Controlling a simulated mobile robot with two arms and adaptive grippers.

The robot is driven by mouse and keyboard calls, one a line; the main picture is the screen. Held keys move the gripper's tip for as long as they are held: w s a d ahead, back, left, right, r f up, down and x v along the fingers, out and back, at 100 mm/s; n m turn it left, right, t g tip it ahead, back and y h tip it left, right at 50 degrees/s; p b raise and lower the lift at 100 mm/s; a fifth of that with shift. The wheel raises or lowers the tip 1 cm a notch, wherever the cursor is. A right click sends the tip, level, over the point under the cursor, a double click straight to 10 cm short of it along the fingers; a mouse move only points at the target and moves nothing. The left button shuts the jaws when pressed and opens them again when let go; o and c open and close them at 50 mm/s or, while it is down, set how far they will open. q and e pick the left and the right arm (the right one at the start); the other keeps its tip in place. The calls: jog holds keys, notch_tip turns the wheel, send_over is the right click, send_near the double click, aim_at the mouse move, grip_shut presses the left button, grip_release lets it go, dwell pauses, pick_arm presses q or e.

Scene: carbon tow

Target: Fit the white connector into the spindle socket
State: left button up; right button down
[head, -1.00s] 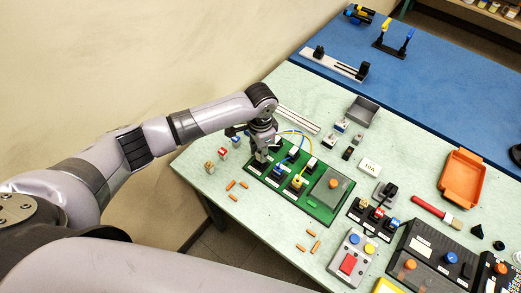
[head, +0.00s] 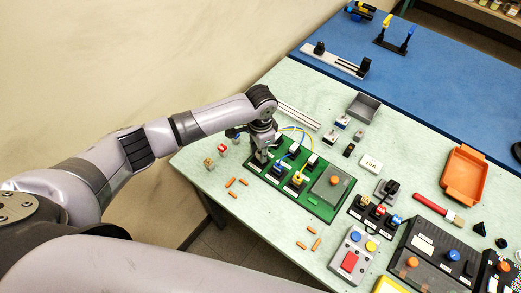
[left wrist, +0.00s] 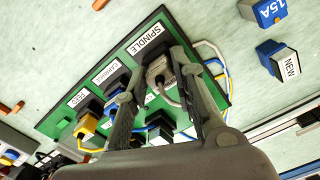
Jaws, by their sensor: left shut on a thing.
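The green board (head: 318,208) lies on the pale table, with sockets labelled SPINDLE, CARRIAGE and FEED in the left wrist view. My left gripper (head: 260,157) is over the board's far left end. In the left wrist view my left gripper (left wrist: 158,66) is shut on the white connector (left wrist: 158,72), whose pale cable curves back between the fingers. The connector is at the dark spindle socket (left wrist: 150,53), just below the SPINDLE label. I cannot tell how deep it sits. A yellow connector (left wrist: 90,124) is at the FEED position. My right gripper is not in view.
Small coloured blocks and orange pegs (head: 231,183) lie left of and in front of the board. Control boxes (head: 353,251) stand to the right, an orange tray (head: 464,175) farther right. Blue and yellow cables (left wrist: 208,58) loop beside the gripper.

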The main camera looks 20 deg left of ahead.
pick_arm(q)
jog(key=shift+f, duration=0.25)
jog(key=o, duration=0.9)
notch_tip(320, 180, up, 12)
jog(key=shift+r, duration=0.1)
dwell(0.4)
